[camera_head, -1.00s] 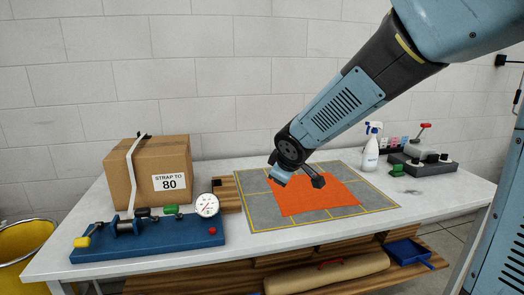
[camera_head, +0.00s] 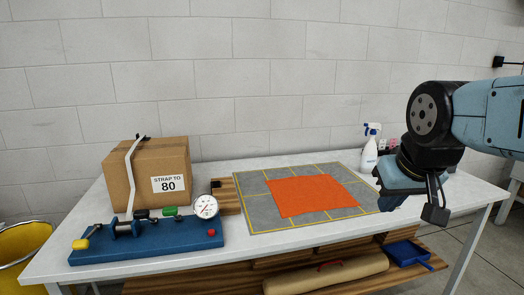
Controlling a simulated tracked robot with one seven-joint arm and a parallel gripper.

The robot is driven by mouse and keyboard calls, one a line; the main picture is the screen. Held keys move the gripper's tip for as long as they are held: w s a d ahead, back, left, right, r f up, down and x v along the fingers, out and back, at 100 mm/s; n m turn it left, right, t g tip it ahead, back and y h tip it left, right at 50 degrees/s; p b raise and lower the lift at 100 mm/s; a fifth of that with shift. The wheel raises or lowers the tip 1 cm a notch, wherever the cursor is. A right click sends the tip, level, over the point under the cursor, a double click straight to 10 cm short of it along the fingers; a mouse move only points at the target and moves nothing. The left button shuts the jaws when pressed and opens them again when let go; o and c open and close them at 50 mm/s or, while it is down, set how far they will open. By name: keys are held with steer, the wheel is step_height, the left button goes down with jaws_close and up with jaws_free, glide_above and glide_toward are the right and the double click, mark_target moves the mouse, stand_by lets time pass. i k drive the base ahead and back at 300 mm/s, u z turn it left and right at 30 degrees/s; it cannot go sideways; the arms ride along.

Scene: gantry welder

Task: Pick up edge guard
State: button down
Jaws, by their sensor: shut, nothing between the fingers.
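No part is plainly recognisable as the edge guard, so I cannot tell which piece it is. A cardboard box (camera_head: 172,176) labelled "STRAP TO 80" stands at the left of the table, with a pale strap (camera_head: 130,177) over its top and front. A blue strapping base (camera_head: 150,241) in front of it carries a dial gauge (camera_head: 205,206), a green piece (camera_head: 170,211) and a yellow-ended lever (camera_head: 81,243). My gripper (camera_head: 390,203) is shut and empty over the table's right end, well apart from the box and base. It hides part of the things behind it.
An orange cloth (camera_head: 312,194) lies on a grey mat (camera_head: 258,215) at mid-table. A white spray bottle (camera_head: 369,150) stands behind my gripper. A blue dustpan-like tray (camera_head: 407,252) and a tan roll (camera_head: 325,275) lie on the lower shelf. A yellow bin (camera_head: 22,255) stands at left.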

mark_target(214, 184)
steer(key=u, duration=1.4)
steer(key=k, duration=0.45)
steer(key=u, duration=0.05)
steer(key=i, duration=1.85)
steer(key=z, duration=0.65)
